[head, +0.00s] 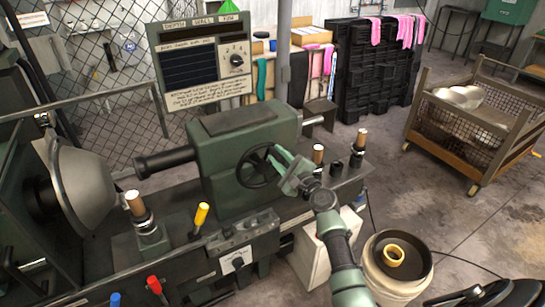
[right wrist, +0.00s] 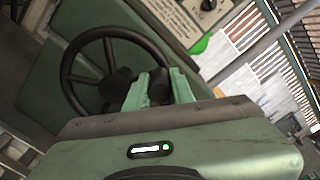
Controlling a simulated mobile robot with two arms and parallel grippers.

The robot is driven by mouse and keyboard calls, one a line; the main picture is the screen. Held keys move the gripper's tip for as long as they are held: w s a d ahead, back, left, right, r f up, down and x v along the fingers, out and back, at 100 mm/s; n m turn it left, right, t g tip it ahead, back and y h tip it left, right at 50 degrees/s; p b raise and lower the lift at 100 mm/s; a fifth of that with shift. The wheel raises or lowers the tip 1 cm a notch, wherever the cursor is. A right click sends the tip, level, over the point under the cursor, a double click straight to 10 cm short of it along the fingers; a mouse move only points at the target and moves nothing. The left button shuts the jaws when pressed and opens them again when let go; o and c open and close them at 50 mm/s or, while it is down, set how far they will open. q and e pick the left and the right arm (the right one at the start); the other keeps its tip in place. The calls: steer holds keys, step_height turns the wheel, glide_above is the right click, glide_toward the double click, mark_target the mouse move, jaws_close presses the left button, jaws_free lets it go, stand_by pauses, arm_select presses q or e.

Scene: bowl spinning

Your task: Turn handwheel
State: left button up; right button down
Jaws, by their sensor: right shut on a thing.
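The black spoked handwheel (head: 256,166) is on the front of the green lathe housing. In the right wrist view the handwheel (right wrist: 72,78) fills the upper left, its rim and spokes clear. My right gripper (head: 282,168) reaches in from the lower right and is shut on the right side of the handwheel's rim. In the right wrist view the fingertips (right wrist: 150,86) are at the rim, and they partly hide it and what they grip there. My left gripper does not show in either view.
A sign panel (head: 199,62) with a dial stands above the green housing (head: 240,140). A yellow-topped lever (head: 201,214) and a large metal bowl form (head: 84,186) are to the left. A bucket (head: 398,272) stands at lower right, and a wheeled mesh cart (head: 470,130) is beyond open floor.

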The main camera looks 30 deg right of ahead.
steer(key=d+f+m, duration=0.4)
steer(key=f+m, duration=0.4)
steer(key=m, duration=0.7)
steer(key=shift+d+f, duration=0.2)
steer(key=shift+f, duration=0.1)
stand_by(0.4)
steer(key=c, duration=1.2)
jaws_free()
steer(key=shift+w, duration=0.1)
steer(key=s, duration=0.8)
steer(key=shift+w+d, duration=0.1)
